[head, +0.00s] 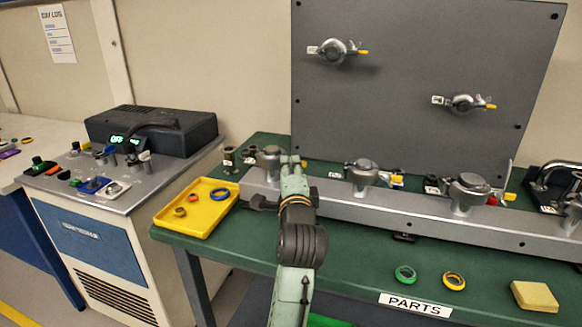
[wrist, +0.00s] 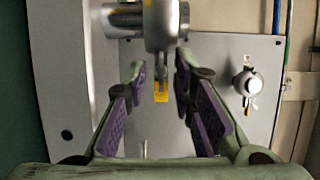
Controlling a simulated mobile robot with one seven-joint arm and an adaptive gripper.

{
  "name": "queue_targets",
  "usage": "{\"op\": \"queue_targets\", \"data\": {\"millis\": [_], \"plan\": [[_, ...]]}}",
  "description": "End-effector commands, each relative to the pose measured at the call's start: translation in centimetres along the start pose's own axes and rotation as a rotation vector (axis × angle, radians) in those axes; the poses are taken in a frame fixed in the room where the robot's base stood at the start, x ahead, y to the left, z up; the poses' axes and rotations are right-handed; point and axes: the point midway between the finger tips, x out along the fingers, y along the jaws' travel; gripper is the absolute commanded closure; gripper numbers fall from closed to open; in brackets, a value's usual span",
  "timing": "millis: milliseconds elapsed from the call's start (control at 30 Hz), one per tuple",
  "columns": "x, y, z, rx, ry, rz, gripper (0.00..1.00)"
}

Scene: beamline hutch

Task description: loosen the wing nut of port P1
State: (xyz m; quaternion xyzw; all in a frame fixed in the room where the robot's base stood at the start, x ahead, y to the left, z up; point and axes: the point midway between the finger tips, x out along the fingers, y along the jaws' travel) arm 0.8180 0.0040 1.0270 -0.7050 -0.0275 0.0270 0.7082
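Several silver clamped ports show in the head view, with yellow-tipped parts on most; their labels are too small to read, so I cannot tell which is P1. My gripper (head: 291,170) is at the leftmost port (head: 268,157) of the bench manifold, and my arm hides part of that port. In the wrist view my gripper (wrist: 160,76) is open, with purple pads on both sides. A silver clamp (wrist: 160,28) is ahead of it. A yellow piece (wrist: 160,92), perhaps the wing nut's end, shows between the fingers with gaps on both sides.
The grey upright panel (head: 420,60) carries two more ports. A yellow tray (head: 184,222) with rings sits left of my arm. Rings and a yellow block (head: 534,296) lie at the front right of the green bench (head: 350,250). A control cabinet (head: 115,190) stands at left.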

Motion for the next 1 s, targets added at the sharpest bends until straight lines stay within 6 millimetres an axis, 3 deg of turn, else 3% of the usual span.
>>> {"op": "queue_targets", "data": {"millis": [167, 533, 1000], "plan": [[0.0, 0.0, 0.02, 0.0, 0.0, 0.0, 0.77], [0.01, 0.0, 0.01, 0.0, 0.0, 0.0, 1.0], [0.02, 0.0, 0.0, -0.002, 0.0, 0.001, 1.0]]}}
